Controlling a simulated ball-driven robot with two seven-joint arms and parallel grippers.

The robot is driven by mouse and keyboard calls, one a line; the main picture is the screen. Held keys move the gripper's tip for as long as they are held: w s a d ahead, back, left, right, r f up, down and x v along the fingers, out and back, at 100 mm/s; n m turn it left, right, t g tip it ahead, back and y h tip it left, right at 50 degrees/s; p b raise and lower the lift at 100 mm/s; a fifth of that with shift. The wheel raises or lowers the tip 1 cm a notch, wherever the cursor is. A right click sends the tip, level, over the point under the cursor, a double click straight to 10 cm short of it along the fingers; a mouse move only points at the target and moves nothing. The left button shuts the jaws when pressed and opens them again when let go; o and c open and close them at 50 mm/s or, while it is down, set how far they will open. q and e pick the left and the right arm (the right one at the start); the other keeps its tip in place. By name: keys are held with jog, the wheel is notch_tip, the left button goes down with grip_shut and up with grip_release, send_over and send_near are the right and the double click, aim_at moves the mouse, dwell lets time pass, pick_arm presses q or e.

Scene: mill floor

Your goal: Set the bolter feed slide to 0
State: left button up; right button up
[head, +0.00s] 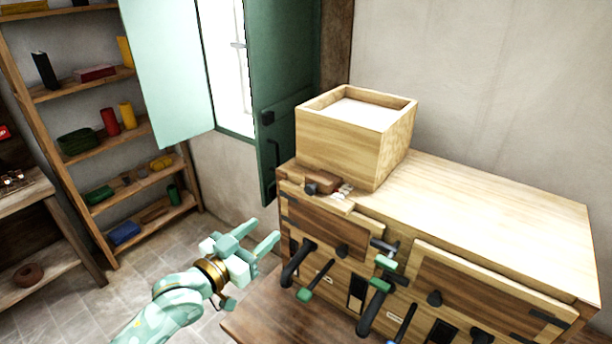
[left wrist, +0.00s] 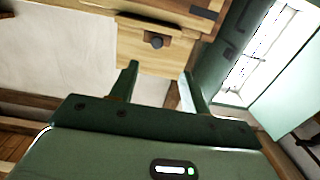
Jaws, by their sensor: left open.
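The bolter is a pale wooden chest (head: 500,200) with a square open box (head: 350,140) on top. At the box's near left foot a small wooden slide (head: 322,180) with a dark knob (head: 311,188) sticks out; it looks like the feed slide. Its scale cannot be read. My left gripper (head: 266,231) is open and empty, left of the chest and below the slide, apart from both. In the left wrist view a wooden board with a dark knob (left wrist: 156,42) lies beyond my open fingers (left wrist: 160,76). My right gripper is out of view.
Black levers with green ends (head: 304,294) stick out from the chest's front. A green shutter (head: 290,100) stands open behind my left gripper. Shelves (head: 110,150) with coloured items line the left wall.

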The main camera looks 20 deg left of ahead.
pick_arm(q)
send_near(318, 179)
jog(key=x, duration=0.2)
jog(key=f+x, duration=0.1)
jog(key=x, duration=0.2)
jog(key=shift+w+f+p, duration=0.1)
jog(key=shift+w+p, duration=0.05)
jog(key=shift+p, duration=0.15)
grip_shut()
jog(key=shift+w+d+b, duration=0.1)
jog(key=shift+w+b, duration=0.25)
jog(key=shift+b, duration=0.05)
jog(key=b+x, duration=0.2)
jog(key=x, duration=0.2)
jog(key=shift+c, duration=1.7)
grip_release()
jog(key=o, duration=0.3)
jog(key=shift+o, duration=0.2)
jog(key=shift+w+d, duration=0.1)
jog(key=shift+w, duration=0.05)
